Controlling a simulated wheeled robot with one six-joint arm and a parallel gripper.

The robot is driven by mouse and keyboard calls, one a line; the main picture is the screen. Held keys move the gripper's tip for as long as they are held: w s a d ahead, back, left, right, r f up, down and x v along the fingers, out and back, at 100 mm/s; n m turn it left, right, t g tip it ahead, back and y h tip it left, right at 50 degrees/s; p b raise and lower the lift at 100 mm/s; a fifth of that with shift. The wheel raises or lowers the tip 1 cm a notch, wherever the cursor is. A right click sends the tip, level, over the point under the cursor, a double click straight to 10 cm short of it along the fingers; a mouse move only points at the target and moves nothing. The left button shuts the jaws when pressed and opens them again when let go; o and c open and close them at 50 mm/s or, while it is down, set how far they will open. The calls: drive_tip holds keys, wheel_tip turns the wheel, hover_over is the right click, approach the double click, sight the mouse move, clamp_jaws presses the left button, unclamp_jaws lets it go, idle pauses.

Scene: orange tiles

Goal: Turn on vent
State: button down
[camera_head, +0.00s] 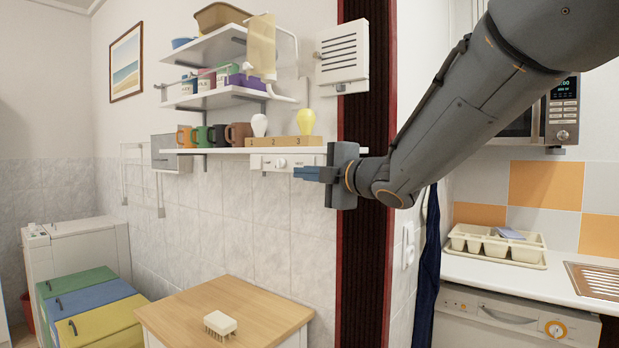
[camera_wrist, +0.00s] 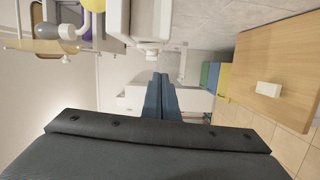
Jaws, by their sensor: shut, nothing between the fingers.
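The vent (camera_head: 343,50) is a white box with dark louvre slats, high on the wall. A small dark part shows at its left edge; I cannot tell its setting. A white panel with knobs (camera_head: 285,162) sits under the lower shelf. My gripper (camera_head: 307,173) is below the vent, in front of the panel's right end in the picture. I cannot tell if it touches the panel. Its blue fingers are together and empty, which also shows in the wrist view (camera_wrist: 161,80). The vent is not clearly seen in the wrist view.
The lower shelf (camera_head: 215,151) holds mugs and a numbered wooden block (camera_head: 285,141) with two bulbs, just above my gripper. A dark red-edged column (camera_head: 363,240) stands behind my arm. A wooden cabinet (camera_head: 245,305) with a brush stands below. The space left of the gripper looks clear.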

drive_tip(key=b+v, duration=0.1)
drive_tip(key=v, duration=0.9)
drive_tip(key=shift+s+f+b, duration=0.25)
drive_tip(key=shift+f+b, duration=0.05)
drive_tip(key=shift+b, duration=0.05)
drive_tip(key=shift+a, duration=0.15)
drive_tip(key=d+f+m+g+h, duration=0.2)
drive_tip(key=d+f+m+h, duration=0.5)
drive_tip(key=f, duration=0.5)
drive_tip(key=d+f+m+g+h, duration=0.1)
drive_tip(key=d+f+m+h, duration=0.2)
drive_tip(key=d+f+m, duration=0.7)
drive_tip(key=s+a+f+m+g, duration=0.2)
drive_tip(key=s+f+g, duration=0.3)
drive_tip(key=s+f, duration=0.5)
drive_tip(key=s+a+f+m+g+h, duration=0.1)
drive_tip(key=s+f+m+g, duration=0.4)
drive_tip(key=s+f, duration=0.6)
drive_tip(key=shift+s+a+f+m, duration=0.3)
drive_tip(key=shift+s+a, duration=0.15)
drive_tip(key=shift+a, duration=0.15)
